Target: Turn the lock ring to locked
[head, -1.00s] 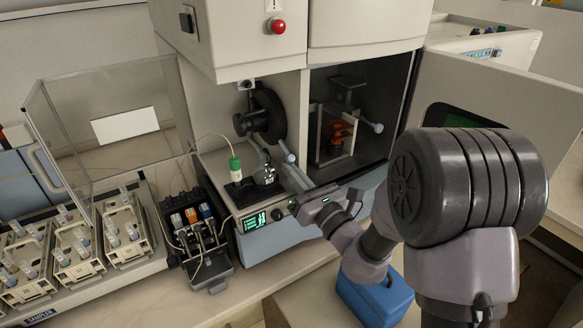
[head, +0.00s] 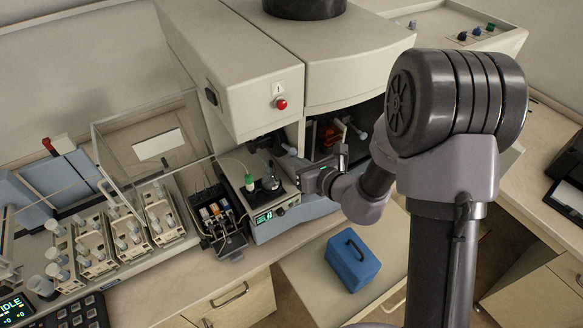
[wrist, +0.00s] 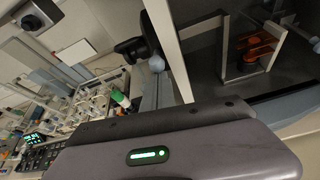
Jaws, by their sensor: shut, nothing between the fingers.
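The lock ring (wrist: 140,46) is a black round part with a lever ending in a pale round knob (wrist: 157,64). It shows upper middle in the wrist view. In the head view the housing overhang hides most of the ring. My gripper (wrist: 157,88) is shut and empty; its pale fingers point up the wrist view toward the lever knob. In the head view my gripper (head: 298,168) is in front of the instrument, close below the lever. I cannot tell whether the fingers touch it. The ring's lock marks are too small to read.
An open chamber with an orange coil (wrist: 256,46) is right of the ring. A blue box (head: 352,260) sits below.

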